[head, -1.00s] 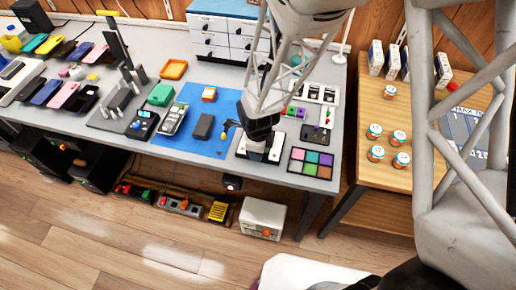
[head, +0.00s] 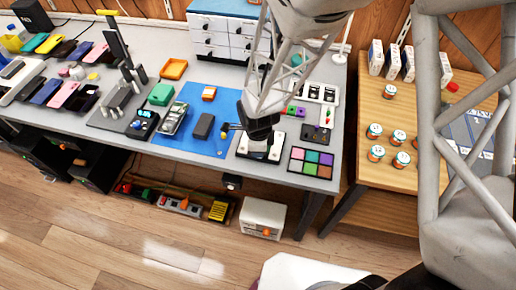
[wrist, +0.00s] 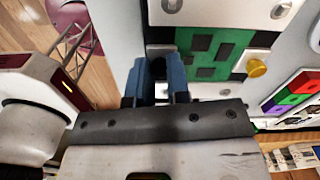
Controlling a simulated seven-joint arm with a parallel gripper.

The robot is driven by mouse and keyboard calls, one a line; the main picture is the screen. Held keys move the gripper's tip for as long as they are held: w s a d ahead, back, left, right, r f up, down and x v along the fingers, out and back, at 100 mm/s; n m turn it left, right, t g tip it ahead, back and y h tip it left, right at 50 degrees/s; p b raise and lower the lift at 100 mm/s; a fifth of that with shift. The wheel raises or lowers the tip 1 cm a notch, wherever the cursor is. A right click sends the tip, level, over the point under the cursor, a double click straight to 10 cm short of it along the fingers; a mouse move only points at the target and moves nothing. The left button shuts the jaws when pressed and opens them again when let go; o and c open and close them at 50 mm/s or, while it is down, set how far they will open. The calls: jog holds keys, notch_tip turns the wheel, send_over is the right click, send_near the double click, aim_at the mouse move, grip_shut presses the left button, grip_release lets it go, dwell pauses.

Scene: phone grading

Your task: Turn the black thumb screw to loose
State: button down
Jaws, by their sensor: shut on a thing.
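My gripper (wrist: 160,78) shows in the wrist view with two blue-grey fingers close together. They are shut on a small dark thing at the fixture, which I take to be the black thumb screw; the fingers hide most of it, so its turn angle cannot be read. The pale fixture (wrist: 112,22) carries a green circuit-patterned plate (wrist: 232,47) and a yellow knob (wrist: 257,68) to the right of the fingers. In the head view my gripper (head: 262,142) is down at the white fixture (head: 243,147) near the bench's front edge, and my wrist covers much of it.
A blue mat (head: 190,143) with a dark phone (head: 204,126) lies left of the fixture. A colour-swatch panel (head: 311,163) lies close on its right, with a dark small box (head: 316,134) behind. A wooden side table (head: 397,101) holds several jars.

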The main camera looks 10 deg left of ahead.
jog(key=n, duration=3)
jog(key=shift+n, duration=0.3)
jog(key=n, duration=1.2)
jog(key=shift+n, duration=0.4)
jog(key=n, duration=1.3)
